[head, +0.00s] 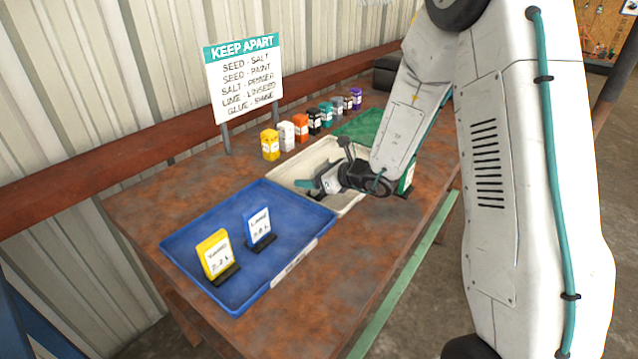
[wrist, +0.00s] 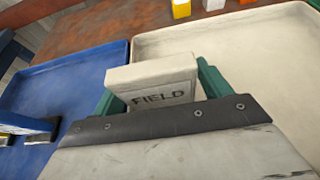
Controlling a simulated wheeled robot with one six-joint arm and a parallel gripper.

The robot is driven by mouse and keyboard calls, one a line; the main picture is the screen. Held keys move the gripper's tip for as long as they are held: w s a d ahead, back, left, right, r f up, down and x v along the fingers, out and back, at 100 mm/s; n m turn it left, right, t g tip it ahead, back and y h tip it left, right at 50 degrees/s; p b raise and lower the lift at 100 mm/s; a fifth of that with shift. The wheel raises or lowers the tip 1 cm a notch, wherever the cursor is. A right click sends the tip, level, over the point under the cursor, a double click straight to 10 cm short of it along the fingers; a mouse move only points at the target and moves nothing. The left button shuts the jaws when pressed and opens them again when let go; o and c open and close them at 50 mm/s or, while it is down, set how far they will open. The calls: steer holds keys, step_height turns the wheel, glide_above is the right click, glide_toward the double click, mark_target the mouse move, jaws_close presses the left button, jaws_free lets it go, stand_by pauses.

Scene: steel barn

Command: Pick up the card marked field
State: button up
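The white card marked FIELD (wrist: 160,92) is between the two green fingers of my gripper (wrist: 160,88) in the wrist view, its printed face toward the camera. Both fingers appear to touch its side edges, so my gripper looks shut on it. In the head view my gripper (head: 322,186) is low over the near left part of the cream tray (head: 290,172). The card shows there only as a small pale patch, partly covered by the gripper. The card's foot is hidden, so I cannot tell whether it touches the tray.
A blue tray (head: 185,238) holds a yellow card (head: 214,252) and a blue card (head: 258,228) on dark stands. Several small containers line the back, near a KEEP APART sign (head: 243,78). The rusty table's front strip is clear.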

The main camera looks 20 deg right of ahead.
steer(key=c, duration=0.8)
steer(key=shift+r, duration=0.15)
